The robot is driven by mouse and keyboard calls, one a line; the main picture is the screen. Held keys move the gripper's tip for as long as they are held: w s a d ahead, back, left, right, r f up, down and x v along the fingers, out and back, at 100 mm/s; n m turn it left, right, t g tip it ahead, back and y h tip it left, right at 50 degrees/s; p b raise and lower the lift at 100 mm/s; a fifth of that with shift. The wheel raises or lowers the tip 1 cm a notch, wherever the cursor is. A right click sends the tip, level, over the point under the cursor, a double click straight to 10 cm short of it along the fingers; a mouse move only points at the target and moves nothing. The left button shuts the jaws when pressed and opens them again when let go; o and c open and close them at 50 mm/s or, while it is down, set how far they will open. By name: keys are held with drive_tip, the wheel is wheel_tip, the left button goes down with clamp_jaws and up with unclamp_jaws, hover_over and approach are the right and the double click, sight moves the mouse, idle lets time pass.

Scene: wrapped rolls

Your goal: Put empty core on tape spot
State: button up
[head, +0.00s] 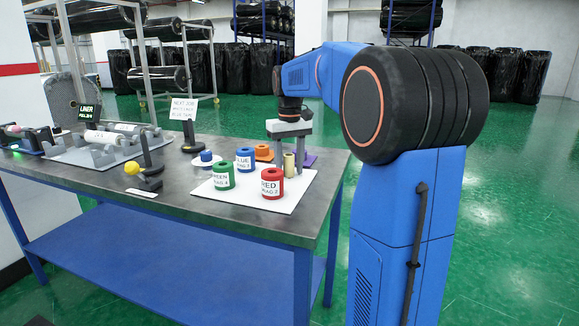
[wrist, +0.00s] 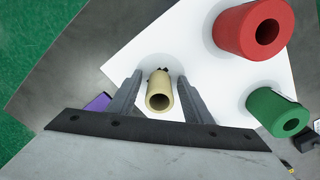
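The empty core (head: 289,165), a beige hollow tube, stands on the white sheet (head: 236,193) near its back right edge. My gripper (head: 290,153) is over it, pointing down. In the wrist view the core (wrist: 158,92) is between the two fingers of my gripper (wrist: 160,95), with a small gap on each side; the fingers are apart. I cannot tell which mark is the tape spot.
Red (head: 270,186), green (head: 223,176) and blue (head: 245,160) labelled rolls stand on the sheet. An orange piece (head: 263,153) and a blue-and-white item (head: 206,158) are behind.

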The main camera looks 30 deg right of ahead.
sight(290, 176)
drive_tip(key=shift+r, duration=0.15)
wheel_tip(290, 176, up, 12)
idle(0.5)
idle(0.5)
